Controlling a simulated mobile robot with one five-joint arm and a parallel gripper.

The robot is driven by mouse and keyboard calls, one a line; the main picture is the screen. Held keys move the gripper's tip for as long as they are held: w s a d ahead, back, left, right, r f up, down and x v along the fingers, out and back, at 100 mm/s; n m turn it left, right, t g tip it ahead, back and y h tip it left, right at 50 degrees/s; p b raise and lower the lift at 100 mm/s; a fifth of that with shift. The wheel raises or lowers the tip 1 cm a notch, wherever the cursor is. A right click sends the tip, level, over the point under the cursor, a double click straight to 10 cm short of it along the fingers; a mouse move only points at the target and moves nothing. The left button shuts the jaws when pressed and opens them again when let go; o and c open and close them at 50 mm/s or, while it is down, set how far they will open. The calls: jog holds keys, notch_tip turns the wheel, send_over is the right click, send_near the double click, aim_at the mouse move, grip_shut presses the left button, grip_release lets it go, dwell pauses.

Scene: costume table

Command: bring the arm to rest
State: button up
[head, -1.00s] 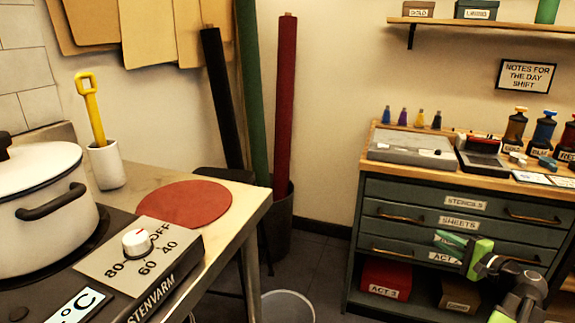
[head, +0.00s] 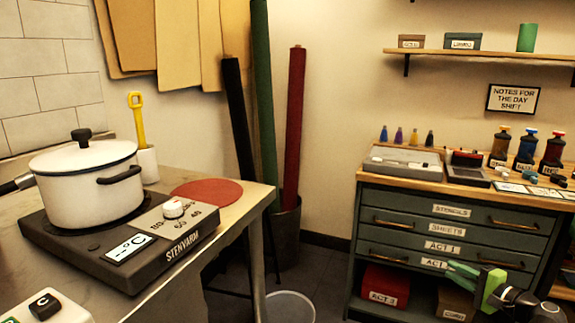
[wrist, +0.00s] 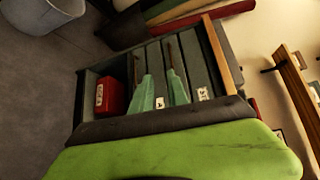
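My gripper (head: 462,272) is at the lower right of the head view, in front of the lower part of the dark green drawer cabinet (head: 455,215). Its teal fingers also show in the wrist view (wrist: 160,88), a little apart with nothing between them. The wrist view is tilted, with the cabinet lying sideways beyond the fingers. My gripper appears clear of the cabinet, though the exact distance cannot be told.
A white pot (head: 88,190) stands on a hotplate (head: 130,262) on the left counter. A red round mat (head: 206,193) lies near the counter's corner. A bin (head: 288,306) stands on the floor. Fabric rolls (head: 294,130) lean at the wall. A red box (head: 385,286) sits under the drawers.

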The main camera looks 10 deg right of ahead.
jog(key=w+a+f+n+g+y+p, duration=0.1)
jog(key=w+a+f+n+g, duration=0.15)
jog(key=a, duration=0.55)
jog(key=w+a+f+n+g+y, duration=0.1)
jog(key=w+a+f+n+g, duration=0.2)
jog(key=a, duration=0.4)
jog(key=w+a+f+n+g+y+p, duration=0.1)
jog(key=w+a+f+n+g, duration=0.2)
jog(key=a, duration=0.5)
jog(key=s+a+f+n+g+h+p, duration=0.1)
jog(key=a+f+n+g+h, duration=0.15)
jog(key=a, duration=0.55)
jog(key=s+a+f+n+g+h, duration=0.1)
jog(key=s+a+f+n+g, duration=0.15)
jog(key=a, duration=0.45)
jog(key=s+a+f+n+g+h+p, duration=0.1)
jog(key=a+f+n+g+h, duration=0.2)
jog(key=a, duration=0.5)
notch_tip(320, 180, up, 38)
jog(key=p, duration=3.7)
jog(key=shift+w+d+n+p, duration=0.3)
jog(key=shift+n+p, duration=0.05)
jog(key=shift+t+y, duration=0.25)
